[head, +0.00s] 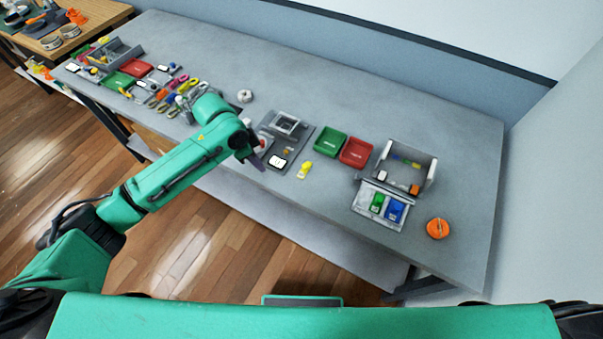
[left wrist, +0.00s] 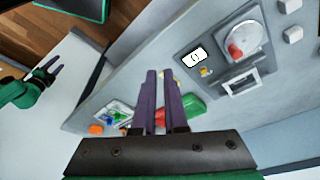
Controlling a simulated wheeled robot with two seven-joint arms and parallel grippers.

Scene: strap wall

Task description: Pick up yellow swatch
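The yellow swatch (head: 305,170) lies on the grey bench, just right of the grey panel with the white display.
Right of the swatch stand a green bin (head: 330,142), a red bin (head: 356,152) and a grey open box (head: 408,160). The panel (head: 297,131) is beside the swatch. An orange round thing (head: 438,229) lies near the right end. Bare bench is in front of the bins.

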